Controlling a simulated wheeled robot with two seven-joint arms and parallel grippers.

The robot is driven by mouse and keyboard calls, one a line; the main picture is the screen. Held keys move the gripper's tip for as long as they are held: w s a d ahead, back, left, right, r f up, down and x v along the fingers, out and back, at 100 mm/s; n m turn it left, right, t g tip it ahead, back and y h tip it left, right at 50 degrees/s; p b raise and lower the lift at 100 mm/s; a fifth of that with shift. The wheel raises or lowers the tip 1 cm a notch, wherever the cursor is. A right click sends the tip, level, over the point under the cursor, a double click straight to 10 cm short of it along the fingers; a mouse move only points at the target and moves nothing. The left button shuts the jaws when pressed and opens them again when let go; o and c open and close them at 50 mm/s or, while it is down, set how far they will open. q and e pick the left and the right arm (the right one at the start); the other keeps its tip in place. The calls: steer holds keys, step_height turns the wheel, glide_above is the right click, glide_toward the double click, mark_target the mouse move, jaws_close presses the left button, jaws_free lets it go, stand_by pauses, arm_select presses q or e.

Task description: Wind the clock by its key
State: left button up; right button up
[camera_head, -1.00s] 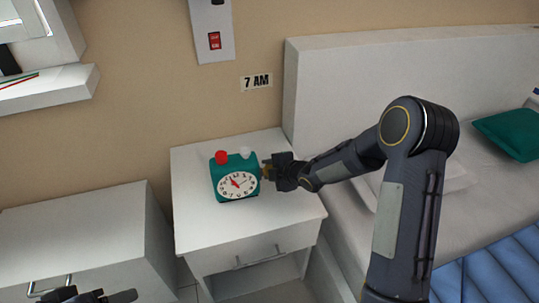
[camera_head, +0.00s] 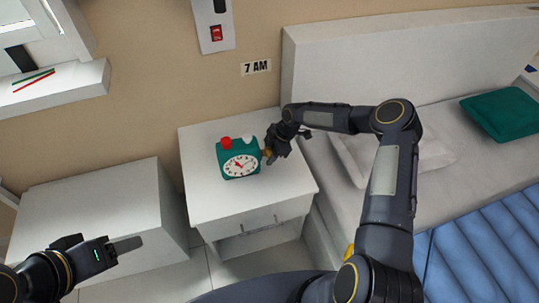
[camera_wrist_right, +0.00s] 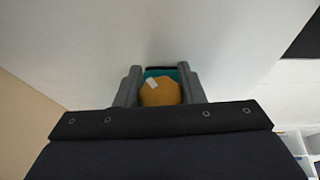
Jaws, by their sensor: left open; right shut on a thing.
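A teal clock (camera_head: 238,157) with a white dial, a red button and a white button on top stands upright on the white nightstand (camera_head: 205,195). Its yellow key is on its right side. In the head view my right gripper (camera_head: 268,153) reaches the key from the right. In the right wrist view the gripper (camera_wrist_right: 160,92) is shut on the rounded yellow key (camera_wrist_right: 160,93), with a strip of the teal clock behind it. My left gripper (camera_head: 125,246) is open and empty, low at the left, away from the clock.
A bed with a teal pillow (camera_head: 501,111) and blue quilt (camera_head: 487,247) is on the right. A white cabinet (camera_head: 90,210) stands left of the nightstand. A "7 AM" sign (camera_head: 256,67) and a switch panel (camera_head: 215,25) are on the wall.

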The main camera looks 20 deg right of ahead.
steer(key=g+b, duration=0.1)
steer(key=b, duration=0.1)
steer(key=g+b, duration=0.2)
steer(key=m+g+b, duration=0.1)
steer(key=g+b, duration=0.1)
steer(key=shift+s+a+f, duration=0.1)
steer(key=shift+s+f, duration=0.2)
steer(key=shift+f, duration=0.05)
steer(key=shift+s+r+g+b, duration=0.15)
steer(key=shift+g+b, duration=0.55)
steer(key=shift+b, duration=0.25)
steer(key=shift+r+g+y+b, duration=0.15)
steer(key=shift+g+y+b, duration=0.15)
steer(key=shift+g+b, duration=0.15)
steer(key=shift+s+m, duration=0.1)
steer(key=shift+m, duration=0.2)
steer(key=o, duration=1)
steer(key=shift+r, duration=0.1)
